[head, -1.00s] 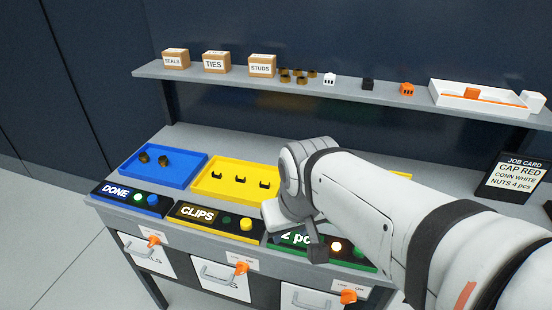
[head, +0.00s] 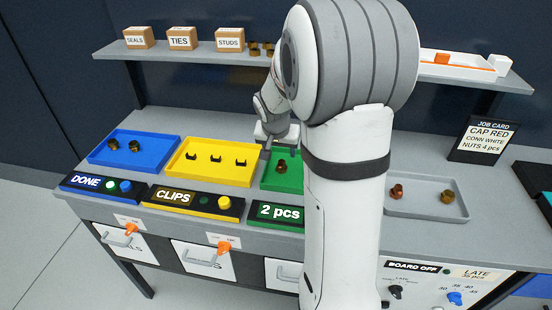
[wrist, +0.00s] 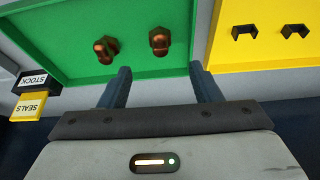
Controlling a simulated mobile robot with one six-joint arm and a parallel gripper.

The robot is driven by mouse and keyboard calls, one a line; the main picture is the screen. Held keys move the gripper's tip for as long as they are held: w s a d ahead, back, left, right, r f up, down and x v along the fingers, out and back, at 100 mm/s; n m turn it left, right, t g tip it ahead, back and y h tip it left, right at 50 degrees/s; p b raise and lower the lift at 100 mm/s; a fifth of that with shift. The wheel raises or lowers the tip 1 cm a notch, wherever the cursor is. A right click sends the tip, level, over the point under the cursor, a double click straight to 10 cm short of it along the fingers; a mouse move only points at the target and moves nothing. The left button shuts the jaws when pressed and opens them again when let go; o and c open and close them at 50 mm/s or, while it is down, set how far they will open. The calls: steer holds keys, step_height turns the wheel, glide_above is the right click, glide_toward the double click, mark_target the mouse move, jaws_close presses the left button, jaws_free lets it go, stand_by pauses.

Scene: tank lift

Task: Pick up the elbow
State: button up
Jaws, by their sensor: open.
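Two copper-coloured fittings lie in the green tray (wrist: 75,20) in the wrist view: one at left (wrist: 105,48) and one at right (wrist: 159,40). Both look like elbows, but I cannot tell which one is meant. In the head view one fitting (head: 282,166) shows in the green tray (head: 287,184); my arm hides the tray's right part. My gripper (wrist: 160,72) is open and empty, its fingers pointing toward the tray. The right fitting lies ahead of the gap, apart from both fingers. In the head view my gripper (head: 278,138) is at the tray's back edge.
The yellow clips tray (head: 213,177) and blue tray (head: 165,152) stand to the left. A grey tray (head: 425,209) with two fittings is at right. A shelf (head: 150,53) with small boxes runs behind. The job card (head: 484,138) stands at right.

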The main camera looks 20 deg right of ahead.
mark_target(281, 163)
steer(key=shift+w+d+f, duration=0.4)
steer(key=shift+w+f, duration=0.05)
steer(key=shift+f, duration=0.3)
steer(key=x, duration=0.4)
steer(key=p+x, duration=0.1)
steer(key=x, duration=0.2)
steer(key=shift+s+a+f, duration=0.25)
steer(key=shift+s, duration=0.05)
steer(key=c, duration=1.1)
